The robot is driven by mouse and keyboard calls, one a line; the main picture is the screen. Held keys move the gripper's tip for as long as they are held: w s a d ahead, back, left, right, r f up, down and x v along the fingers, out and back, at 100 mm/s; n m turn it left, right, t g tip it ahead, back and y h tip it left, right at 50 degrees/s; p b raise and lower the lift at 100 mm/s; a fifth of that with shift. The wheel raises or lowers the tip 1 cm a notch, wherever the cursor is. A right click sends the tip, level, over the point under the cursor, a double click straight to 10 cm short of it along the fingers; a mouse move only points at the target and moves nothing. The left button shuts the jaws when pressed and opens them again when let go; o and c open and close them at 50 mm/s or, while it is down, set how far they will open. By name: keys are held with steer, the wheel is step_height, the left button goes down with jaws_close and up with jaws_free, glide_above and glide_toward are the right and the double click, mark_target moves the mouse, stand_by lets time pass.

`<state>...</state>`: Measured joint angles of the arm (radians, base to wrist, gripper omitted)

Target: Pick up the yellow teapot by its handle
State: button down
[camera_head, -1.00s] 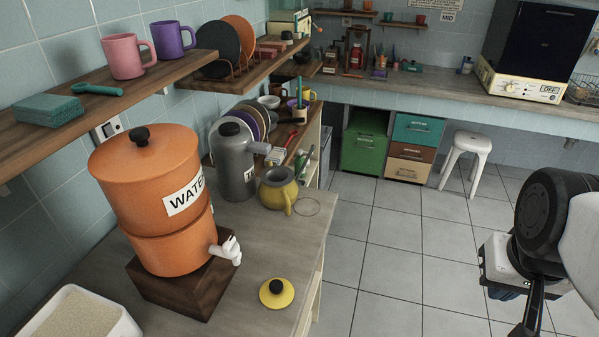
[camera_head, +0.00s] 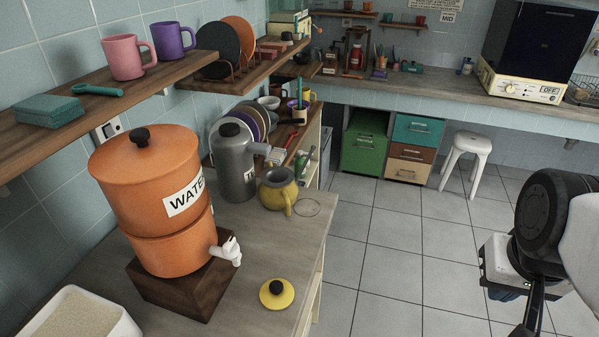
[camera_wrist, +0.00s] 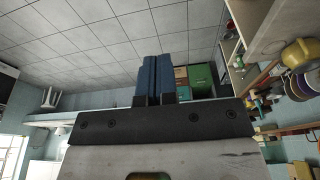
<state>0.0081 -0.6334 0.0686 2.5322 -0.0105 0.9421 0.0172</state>
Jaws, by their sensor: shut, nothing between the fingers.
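The yellow teapot (camera_head: 275,193) stands upright and without its lid on the counter, near its right edge. Its handle (camera_head: 288,201) faces the front right. Its yellow lid with a black knob (camera_head: 277,293) lies apart, nearer on the counter. In the wrist view the teapot (camera_wrist: 299,53) shows at the upper right. My gripper (camera_wrist: 160,80) has its blue fingers pressed together and empty. In the head view my gripper (camera_head: 507,293) is at the right over the floor, well away from the teapot, its fingers only partly seen.
A grey flask (camera_head: 233,165) stands directly left of the teapot. An orange water dispenser (camera_head: 160,220) on a wooden block is nearer, with its white tap sticking out. A wall shelf (camera_head: 110,90) overhangs the left. Open floor lies between counter and arm.

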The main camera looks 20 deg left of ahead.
steer(key=c, duration=1.8)
jaws_free()
steer(key=o, duration=0.7)
steer(key=shift+o, duration=0.2)
steer(key=w+a+f+m+g+y, duration=0.1)
steer(key=w+a+f+m+y, duration=0.3)
steer(key=w+a, duration=0.5)
steer(key=w+a+f+m+g+y, duration=0.1)
steer(key=w+a+f+m+y, duration=0.4)
steer(key=a, duration=0.8)
steer(key=w+a+f+m+g+y, duration=0.1)
steer(key=w+a+f+m+y, duration=0.3)
steer(key=w+a+f+m, duration=0.4)
steer(key=shift+w+a+f+y, duration=0.15)
steer(key=shift+w+a, duration=0.3)
steer(key=shift+w, duration=0.45)
steer(key=shift+w+a+f+y, duration=0.1)
steer(key=shift+w+a, duration=0.4)
steer(key=shift+w, duration=0.4)
steer(key=shift+w+a+f+y, duration=0.15)
steer(key=shift+w+a, duration=0.3)
steer(key=shift+w, duration=0.45)
steer(key=shift+r, duration=0.1)
steer(key=shift+a, duration=0.15)
steer(key=shift+x, duration=1.15)
